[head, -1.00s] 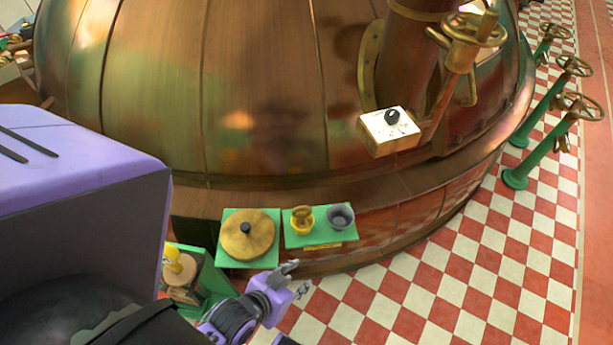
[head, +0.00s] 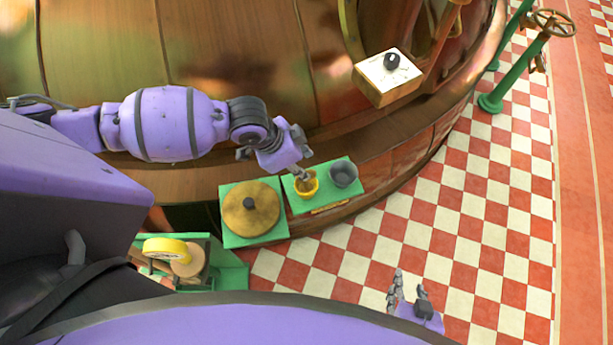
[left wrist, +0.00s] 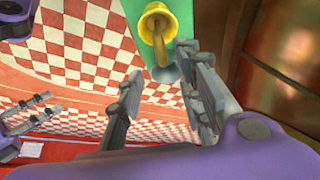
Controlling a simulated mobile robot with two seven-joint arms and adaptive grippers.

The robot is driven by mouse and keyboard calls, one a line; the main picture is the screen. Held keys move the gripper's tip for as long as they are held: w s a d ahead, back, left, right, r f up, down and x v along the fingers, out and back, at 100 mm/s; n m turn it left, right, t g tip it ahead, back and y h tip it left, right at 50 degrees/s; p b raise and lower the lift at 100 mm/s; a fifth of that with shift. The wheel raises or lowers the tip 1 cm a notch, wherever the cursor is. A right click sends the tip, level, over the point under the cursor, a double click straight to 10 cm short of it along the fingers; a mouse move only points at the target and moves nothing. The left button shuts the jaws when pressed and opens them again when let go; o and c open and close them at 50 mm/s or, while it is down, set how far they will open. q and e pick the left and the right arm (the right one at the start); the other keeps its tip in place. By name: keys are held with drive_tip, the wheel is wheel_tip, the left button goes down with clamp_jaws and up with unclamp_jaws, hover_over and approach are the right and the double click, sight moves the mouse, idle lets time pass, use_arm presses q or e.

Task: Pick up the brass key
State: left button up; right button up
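A brass key (left wrist: 165,72) stands partly out of a yellow cup (head: 307,188); in the left wrist view its brownish-gold upper end projects from the cup's mouth (left wrist: 158,22). In the head view the key is mostly hidden by my left gripper (head: 303,176), which is just above the cup. In the left wrist view that gripper (left wrist: 163,78) is open, with the key's end between the fingertips in the picture; contact cannot be seen. My right gripper (head: 409,282) is open and empty over the tiled floor, away from the cup.
A grey cup (head: 344,174) stands right of the yellow one on a green tray (head: 325,197). A round brass lid (head: 249,212) is on the green plate to the left. The copper kettle (head: 200,60) rises behind. A switch box (head: 388,76) is further back.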

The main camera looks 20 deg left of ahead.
use_arm(q)
drive_tip(key=x, duration=0.6)
drive_tip(key=shift+a+f, duration=0.15)
drive_tip(key=shift+f, duration=0.1)
drive_tip(key=shift+c, duration=0.2)
clamp_jaws()
